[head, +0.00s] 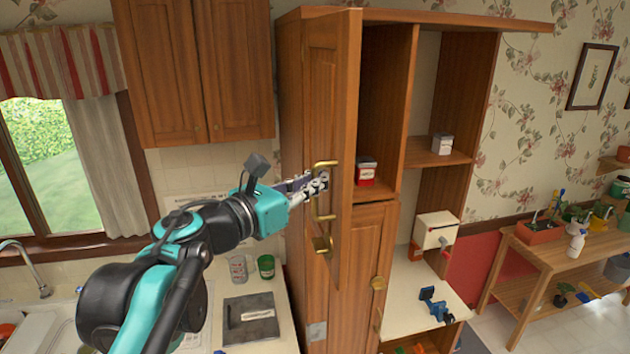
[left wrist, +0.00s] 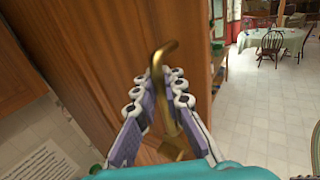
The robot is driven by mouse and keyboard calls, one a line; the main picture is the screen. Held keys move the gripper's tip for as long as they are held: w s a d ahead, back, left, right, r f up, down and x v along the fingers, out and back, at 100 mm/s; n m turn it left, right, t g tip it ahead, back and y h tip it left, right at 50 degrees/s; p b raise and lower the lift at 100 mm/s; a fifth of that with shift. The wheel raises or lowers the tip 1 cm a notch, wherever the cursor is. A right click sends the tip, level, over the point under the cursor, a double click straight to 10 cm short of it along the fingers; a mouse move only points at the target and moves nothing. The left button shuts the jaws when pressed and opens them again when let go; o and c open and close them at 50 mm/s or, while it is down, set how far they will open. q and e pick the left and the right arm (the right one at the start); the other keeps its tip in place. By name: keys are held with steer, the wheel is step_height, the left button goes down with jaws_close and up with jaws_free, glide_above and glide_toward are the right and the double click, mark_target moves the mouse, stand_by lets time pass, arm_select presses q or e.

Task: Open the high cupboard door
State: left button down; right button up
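The high cupboard door (head: 332,110) is a wooden panel that stands swung out from its frame, seen nearly edge-on in the head view. Its brass handle (head: 325,215) is on the door's outer face, near the free edge. My left gripper (head: 320,182) is at the handle's upper part. In the left wrist view, the fingers (left wrist: 166,82) converge on both sides of the brass handle (left wrist: 160,58) and appear shut on it. The compartment behind the door is visible, with a red-and-white container (head: 366,171) on its shelf. My right gripper is not in view.
A lower cupboard door (head: 362,260) is below. Open shelves to the right hold a small white box (head: 442,144). A wall cabinet (head: 195,70) hangs to the left. A green cup (head: 266,266) stands on the counter beneath my arm.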

arm_select(q)
steer(key=c, duration=1.6)
jaws_free()
steer(key=shift+c, duration=0.2)
steer(key=shift+o, duration=0.2)
steer(key=shift+s, duration=0.2)
steer(key=shift+s+a, duration=0.15)
steer(key=shift+a, duration=0.05)
steer(key=v, duration=1.1)
steer(key=shift+s, duration=0.2)
steer(key=shift+a, duration=0.1)
